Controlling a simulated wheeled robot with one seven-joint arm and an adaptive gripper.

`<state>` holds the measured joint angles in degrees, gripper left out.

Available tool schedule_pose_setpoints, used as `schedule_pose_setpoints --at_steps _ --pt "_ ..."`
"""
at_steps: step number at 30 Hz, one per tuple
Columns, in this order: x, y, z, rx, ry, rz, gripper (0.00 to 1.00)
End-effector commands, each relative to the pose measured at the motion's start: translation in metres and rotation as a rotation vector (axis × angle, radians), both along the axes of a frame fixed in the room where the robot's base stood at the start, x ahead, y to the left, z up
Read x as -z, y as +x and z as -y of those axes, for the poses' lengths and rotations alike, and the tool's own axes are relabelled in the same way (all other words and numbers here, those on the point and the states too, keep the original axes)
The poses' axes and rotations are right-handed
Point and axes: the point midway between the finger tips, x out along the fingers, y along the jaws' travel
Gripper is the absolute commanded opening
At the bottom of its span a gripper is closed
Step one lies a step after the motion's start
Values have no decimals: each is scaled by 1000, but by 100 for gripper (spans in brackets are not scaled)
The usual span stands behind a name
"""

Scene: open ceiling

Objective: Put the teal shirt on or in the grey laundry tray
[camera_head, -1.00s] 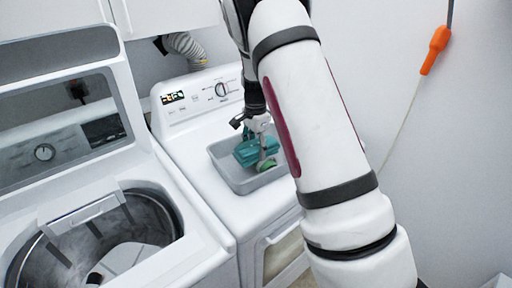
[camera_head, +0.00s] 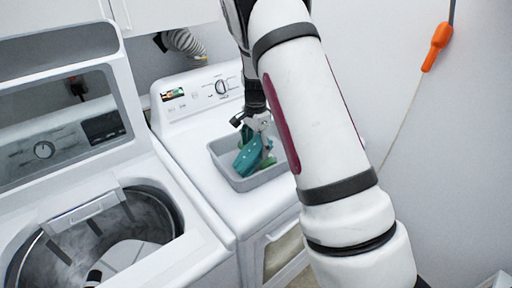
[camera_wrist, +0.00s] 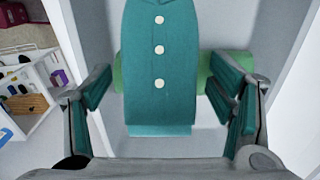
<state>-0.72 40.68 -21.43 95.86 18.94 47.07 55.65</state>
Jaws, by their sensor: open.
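The teal shirt (camera_head: 247,158), with white buttons, is in the grey laundry tray (camera_head: 245,184) on the white machine at the right. It looks tilted in the head view. In the wrist view the shirt (camera_wrist: 160,75) hangs down the middle between the spread fingers of my gripper (camera_wrist: 163,112), with gaps on both sides. My gripper (camera_head: 263,140) is open over the tray, close to the shirt. Grey tray walls (camera_wrist: 280,35) show around it in the wrist view. Whether the shirt rests fully on the tray floor is unclear.
A green item (camera_wrist: 128,72) lies behind the shirt inside the tray. An open top-loading washer (camera_head: 195,235) stands at the left. The control panel (camera_head: 200,92) rises behind the tray. An orange object (camera_head: 436,46) hangs on the right wall.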

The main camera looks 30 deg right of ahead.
Motion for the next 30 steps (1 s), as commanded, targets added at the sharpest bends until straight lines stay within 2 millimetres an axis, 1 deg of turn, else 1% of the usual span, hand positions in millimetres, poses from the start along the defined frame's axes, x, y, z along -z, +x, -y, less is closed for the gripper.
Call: schedule_pose_setpoints --at_steps 1,5,12,15,18,23,26,29,30 --pt "-8 -1 0 -1 -1 3 76" --pt "-29 3 0 0 -1 6 76" --pt "-80 2 0 0 -1 5 76" --pt "-98 2 0 -1 -1 5 76" --pt "-112 2 0 -1 -1 4 76" --pt "-124 0 0 -3 0 2 76" --pt "-135 -6 -4 -33 8 16 76" --pt "-153 -22 -15 -114 23 50 76" --pt "-163 -30 -21 -160 29 69 76"
